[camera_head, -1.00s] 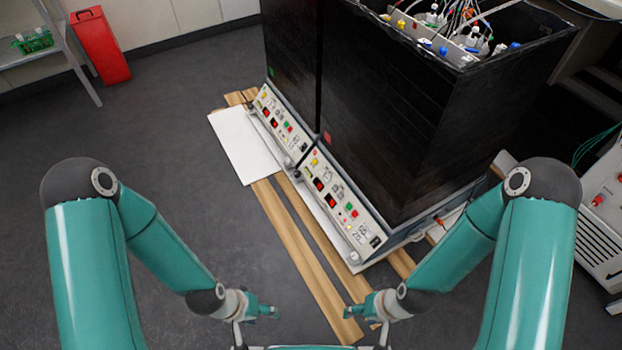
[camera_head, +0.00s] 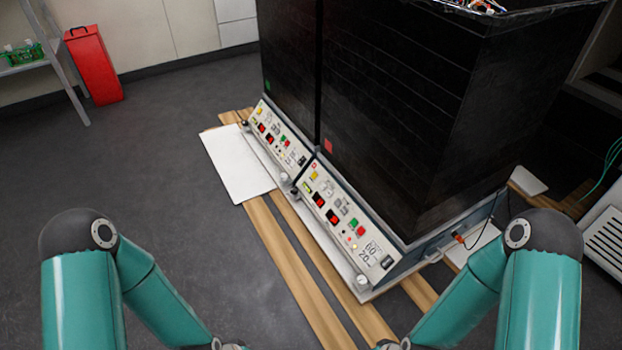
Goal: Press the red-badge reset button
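I cannot read which is the reset button. The far bioreactor (camera_head: 290,60) has a green badge (camera_head: 268,85) and a similar panel (camera_head: 280,135). My two arms reach in at the bottom left and right; both grippers are below the picture's edge.
The bioreactors stand on wooden slats (camera_head: 290,270) with a white board (camera_head: 237,163) at the left. A red bin (camera_head: 94,66) and shelf (camera_head: 55,60) are at the far left. An orange-plugged cable (camera_head: 459,238) is at the near unit's right. Grey floor is free in front.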

